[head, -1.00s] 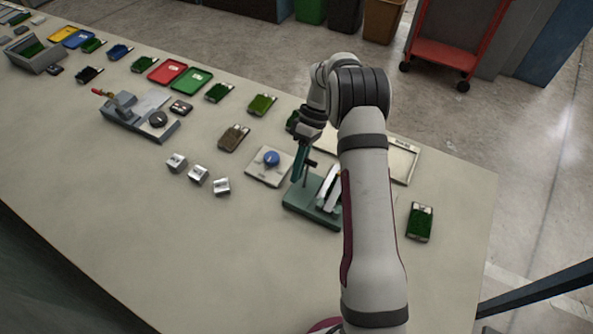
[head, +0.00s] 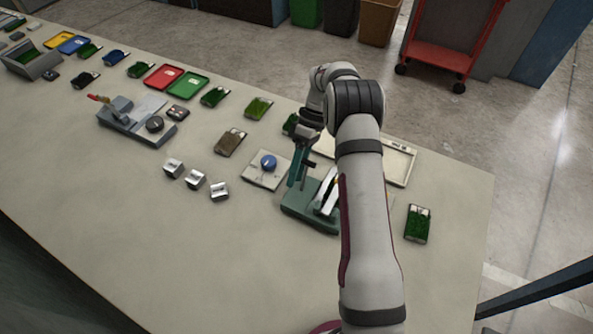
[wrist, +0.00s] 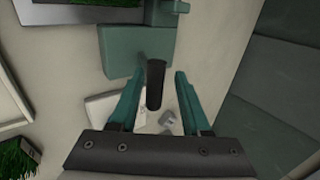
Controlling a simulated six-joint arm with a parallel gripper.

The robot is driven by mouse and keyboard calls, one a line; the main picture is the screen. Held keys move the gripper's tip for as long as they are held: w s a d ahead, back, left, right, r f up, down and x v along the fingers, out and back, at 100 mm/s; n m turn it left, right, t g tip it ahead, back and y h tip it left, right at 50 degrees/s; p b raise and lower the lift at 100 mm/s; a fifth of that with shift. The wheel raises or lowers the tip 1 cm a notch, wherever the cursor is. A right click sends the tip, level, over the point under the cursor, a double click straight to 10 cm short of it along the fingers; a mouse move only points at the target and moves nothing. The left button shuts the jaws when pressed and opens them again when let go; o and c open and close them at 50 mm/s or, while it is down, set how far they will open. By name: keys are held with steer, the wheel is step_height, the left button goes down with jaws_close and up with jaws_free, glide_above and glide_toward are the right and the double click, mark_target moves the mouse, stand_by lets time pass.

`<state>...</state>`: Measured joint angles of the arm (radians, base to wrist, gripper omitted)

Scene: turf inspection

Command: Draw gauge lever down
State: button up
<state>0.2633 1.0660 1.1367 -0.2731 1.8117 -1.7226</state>
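The gauge is a green stand (head: 310,208) with a white plate on it, on the table left of my arm. Its lever has a black grip (head: 311,162). In the wrist view the black grip (wrist: 155,86) stands between the two teal fingers of my gripper (wrist: 157,95), with a gap visible on both sides. My gripper (head: 297,168) is open at the lever, above the green stand. The green stand (wrist: 140,50) also shows at the top of the wrist view. My arm hides part of the gauge in the head view.
A white plate with a blue knob (head: 268,162) lies just left of the gauge. Several metal blocks (head: 195,179) lie farther left. A turf sample (head: 417,223) lies right of my arm, and a pale tray (head: 400,165) behind it. The front table is clear.

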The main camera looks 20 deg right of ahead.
steer(key=v, duration=0.7)
steer(key=shift+r, duration=0.2)
steer(key=shift+w+d, duration=0.1)
steer(key=s+a+r+m+t+h, duration=0.1)
steer(key=s+a+r+m, duration=0.3)
steer(key=s+r, duration=0.3)
steer(key=s+a+r+m+t+h, duration=0.1)
steer(key=s+a+r+m, duration=0.2)
steer(key=s+r, duration=0.35)
steer(key=s+a+f+m+t, duration=0.1)
steer(key=s+a+m, duration=0.1)
steer(key=s, duration=0.7)
steer(key=s+a+f+m+t+h, duration=0.1)
steer(key=s+f+m, duration=0.1)
steer(key=s+m, duration=0.3)
steer(key=s, duration=0.3)
steer(key=shift+s+a+f+m+t, duration=0.15)
steer(key=shift+s+a+m+t, duration=0.15)
steer(key=shift+s+a+t, duration=0.1)
